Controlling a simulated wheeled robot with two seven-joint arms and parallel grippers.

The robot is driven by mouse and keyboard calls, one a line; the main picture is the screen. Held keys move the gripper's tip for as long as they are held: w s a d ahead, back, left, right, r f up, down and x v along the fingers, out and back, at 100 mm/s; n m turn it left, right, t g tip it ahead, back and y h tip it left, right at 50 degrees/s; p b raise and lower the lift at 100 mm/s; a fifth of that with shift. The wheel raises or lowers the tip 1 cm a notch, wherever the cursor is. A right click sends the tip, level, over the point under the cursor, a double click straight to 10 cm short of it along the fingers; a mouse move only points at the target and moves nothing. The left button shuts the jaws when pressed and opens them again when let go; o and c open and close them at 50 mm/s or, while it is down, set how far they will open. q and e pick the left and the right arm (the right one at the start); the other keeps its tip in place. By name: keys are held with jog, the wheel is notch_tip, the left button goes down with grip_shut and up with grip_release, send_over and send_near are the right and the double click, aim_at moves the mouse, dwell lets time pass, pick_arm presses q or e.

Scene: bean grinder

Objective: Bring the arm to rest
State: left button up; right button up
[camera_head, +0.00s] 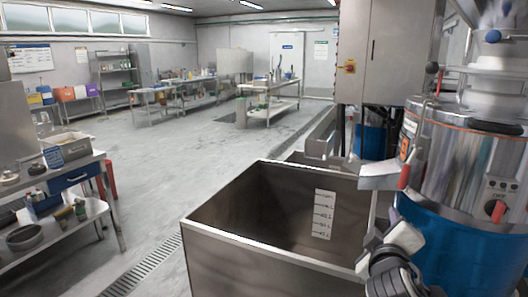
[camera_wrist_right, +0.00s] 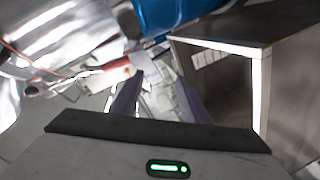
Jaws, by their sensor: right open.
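My right gripper (camera_head: 374,238) is at the lower right of the head view, between the open steel bin (camera_head: 245,262) and the grinder (camera_head: 468,165). In the right wrist view my right gripper (camera_wrist_right: 157,98) shows two dark fingers spread apart, with nothing seen between them. A spout-like metal part with a red handle (camera_head: 404,175) is just above the gripper in the head view. The grinder has a steel drum, a blue lower body and a red knob (camera_head: 498,210). My left gripper is in neither view.
The bin's rim stands close to my right arm, and its inside shows a white scale label (camera_head: 323,214). A steel cabinet (camera_head: 388,50) rises behind the grinder. A cluttered steel table (camera_head: 112,212) stands at left. The grey floor (camera_head: 165,165) between is mostly clear.

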jog(key=s+a+f+g+y, duration=0.25)
jog(key=s+f, duration=0.35)
jog(key=f, duration=0.6)
jog(key=s+a+f+g+y, duration=0.1)
jog(key=s+a+f+y, duration=0.4)
jog(key=f, duration=0.7)
jog(key=s+f+m, duration=0.1)
jog(key=s+f, duration=0.3)
jog(key=s, duration=0.3)
jog(key=s+a+f+m+g, duration=0.1)
jog(key=s+f+m, duration=0.1)
jog(key=s+f, duration=0.3)
jog(key=s+a+f+m+g, duration=0.1)
jog(key=s+f, duration=0.3)
jog(key=s, duration=0.6)
jog(key=shift+s+a+f+m+y, duration=0.3)
jog(key=shift+m+y, duration=0.15)
jog(key=shift+m, duration=0.25)
